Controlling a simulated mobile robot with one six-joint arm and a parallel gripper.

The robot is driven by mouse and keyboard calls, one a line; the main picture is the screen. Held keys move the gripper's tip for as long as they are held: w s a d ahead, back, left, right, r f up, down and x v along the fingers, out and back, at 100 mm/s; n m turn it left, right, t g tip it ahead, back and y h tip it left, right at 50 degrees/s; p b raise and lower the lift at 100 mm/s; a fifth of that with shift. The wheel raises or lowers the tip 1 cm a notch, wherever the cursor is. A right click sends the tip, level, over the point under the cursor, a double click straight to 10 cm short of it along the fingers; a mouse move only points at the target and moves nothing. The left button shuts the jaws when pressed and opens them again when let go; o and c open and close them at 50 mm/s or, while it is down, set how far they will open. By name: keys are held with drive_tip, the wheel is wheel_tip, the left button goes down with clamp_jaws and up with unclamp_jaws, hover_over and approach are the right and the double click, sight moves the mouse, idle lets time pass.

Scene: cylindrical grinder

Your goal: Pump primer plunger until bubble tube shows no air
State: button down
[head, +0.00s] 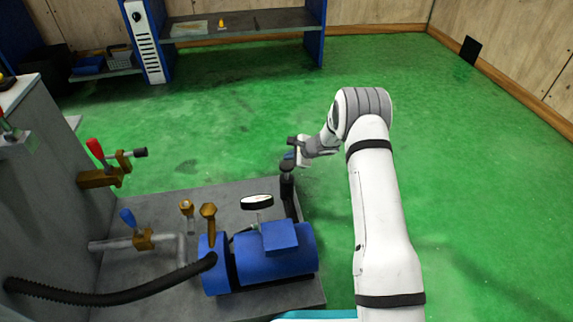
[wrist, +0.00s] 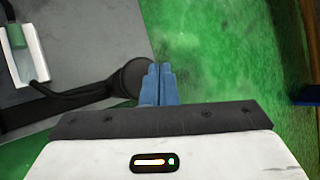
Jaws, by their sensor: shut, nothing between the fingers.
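The primer plunger looks to be the black upright post with a round black cap (head: 287,167) at the right edge of the pump plate. Its cap (wrist: 134,76) also shows in the wrist view, just left of my fingertips. My gripper (head: 290,156) is shut and empty, with its blue fingers (wrist: 157,78) pressed together at or just above the cap. I cannot tell whether they touch it. A white-faced oval piece with a dark rim (head: 257,201) stands above the pump. I cannot tell whether it is the bubble tube, and no air level is readable.
A blue pump motor (head: 270,262) sits on the grey plate (head: 160,208). Brass fittings (head: 208,212), a blue-handled valve (head: 143,237) and a black hose (head: 110,298) are left of it. A red-handled valve (head: 97,152) is further left. Green floor (head: 470,170) is clear on the right.

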sight(289, 167)
drive_tip(key=shift+r+p, duration=0.8)
drive_tip(key=shift+r, duration=1.1)
drive_tip(key=shift+s+f, duration=0.1)
